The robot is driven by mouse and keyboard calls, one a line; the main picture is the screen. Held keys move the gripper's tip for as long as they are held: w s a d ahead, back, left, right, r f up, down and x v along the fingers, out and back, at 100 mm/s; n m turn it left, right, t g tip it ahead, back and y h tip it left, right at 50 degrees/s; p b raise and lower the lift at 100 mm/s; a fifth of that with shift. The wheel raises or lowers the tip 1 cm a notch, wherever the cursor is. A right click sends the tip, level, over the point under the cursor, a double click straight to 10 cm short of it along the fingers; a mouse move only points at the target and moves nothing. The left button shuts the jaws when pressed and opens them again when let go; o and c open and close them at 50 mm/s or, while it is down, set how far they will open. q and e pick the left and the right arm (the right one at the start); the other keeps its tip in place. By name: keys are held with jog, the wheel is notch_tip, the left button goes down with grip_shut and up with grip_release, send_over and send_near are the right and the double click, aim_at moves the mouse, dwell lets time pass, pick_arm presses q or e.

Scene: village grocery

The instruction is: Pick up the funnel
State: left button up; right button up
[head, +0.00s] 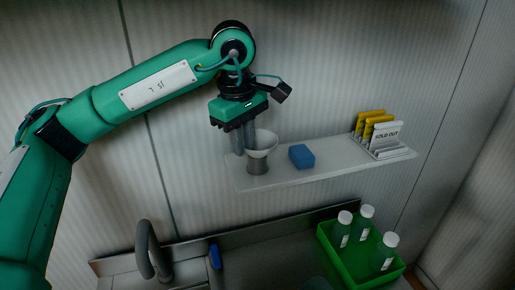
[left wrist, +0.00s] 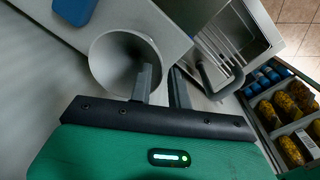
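The grey funnel (head: 260,143) stands upright on the left part of the wall shelf, wide mouth up. In the left wrist view its round mouth (left wrist: 112,62) is seen from above, and it looks empty. My left gripper (head: 244,152) points down at the funnel's left side, fingers close to its rim. The left wrist view shows the gripper's two fingers (left wrist: 162,72) apart. One finger overlaps the funnel's right rim and the other is outside it. I cannot tell whether either finger touches the funnel. My right gripper is not in view.
A blue block (head: 301,156) lies on the shelf (head: 335,163) right of the funnel. A sold-out card holder (head: 385,137) stands at the shelf's right end. Below are a sink tap (head: 146,250) and a green crate (head: 355,275) with bottles.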

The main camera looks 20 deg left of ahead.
pick_arm(q)
grip_shut()
